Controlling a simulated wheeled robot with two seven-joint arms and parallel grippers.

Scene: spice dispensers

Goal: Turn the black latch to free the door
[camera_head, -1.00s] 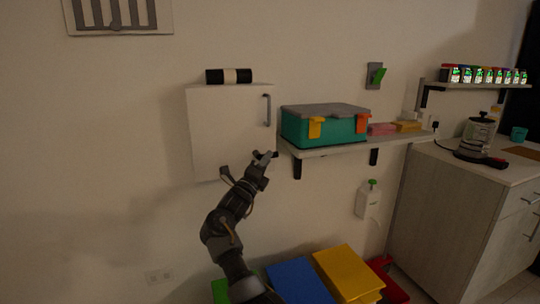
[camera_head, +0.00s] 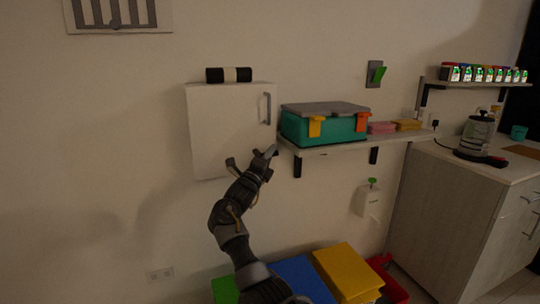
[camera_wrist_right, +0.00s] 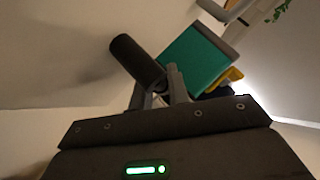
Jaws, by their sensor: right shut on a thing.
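The white cabinet (camera_head: 215,125) hangs on the wall, and its door appears closed. A grey bar handle (camera_head: 265,108) is at the door's upper right. My right gripper (camera_head: 265,153) is at the cabinet's lower right corner, and the latch is hard to make out there in the head view. In the right wrist view the black latch (camera_wrist_right: 135,60) is a dark cylinder, tilted, beside the pale door surface. The fingers of my right gripper (camera_wrist_right: 162,88) are shut on its lower end and hide that part. My left gripper is not in view.
A teal case (camera_head: 330,127) with a grey lid stands on the shelf (camera_head: 330,149) just right of the cabinet, close to my gripper. Coloured bins (camera_head: 345,270) stand below.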

